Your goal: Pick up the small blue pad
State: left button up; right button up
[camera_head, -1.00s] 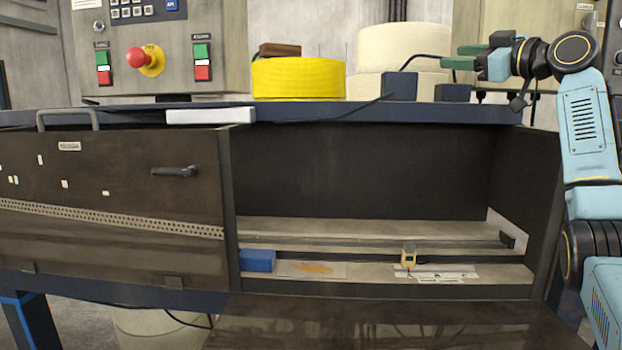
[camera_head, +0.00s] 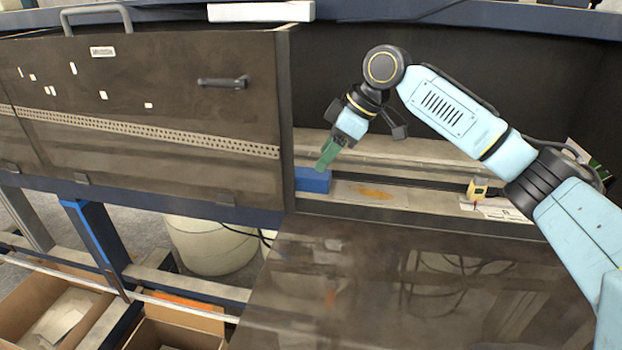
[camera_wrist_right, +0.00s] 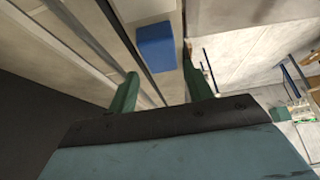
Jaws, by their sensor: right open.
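The small blue pad (camera_head: 312,181) sits at the left end of the shelf inside the open compartment, beside the dark door panel. It also shows in the right wrist view (camera_wrist_right: 155,46), ahead of the fingers. My right gripper (camera_head: 324,162) hangs just above the pad with its green fingers pointing down. In the right wrist view its two fingers (camera_wrist_right: 160,82) are spread apart with nothing between them, and the pad lies beyond the tips, a little apart. My left gripper is not in view.
A small yellow device (camera_head: 477,188) and white labels stand farther right on the shelf. The dark closed panel (camera_head: 150,110) is left of the compartment. A glossy dark flap (camera_head: 400,285) lies in front. Cardboard boxes (camera_head: 175,335) are on the floor at lower left.

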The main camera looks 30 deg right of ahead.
aim_at(312, 173)
jog(key=x, duration=0.6)
jog(key=shift+w+a+f, duration=0.1)
jog(key=shift+a+f, duration=0.1)
jog(key=shift+f, duration=0.05)
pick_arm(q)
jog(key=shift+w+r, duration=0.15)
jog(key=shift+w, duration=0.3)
pick_arm(e)
jog(key=c, duration=0.6)
jog(key=shift+r, duration=0.1)
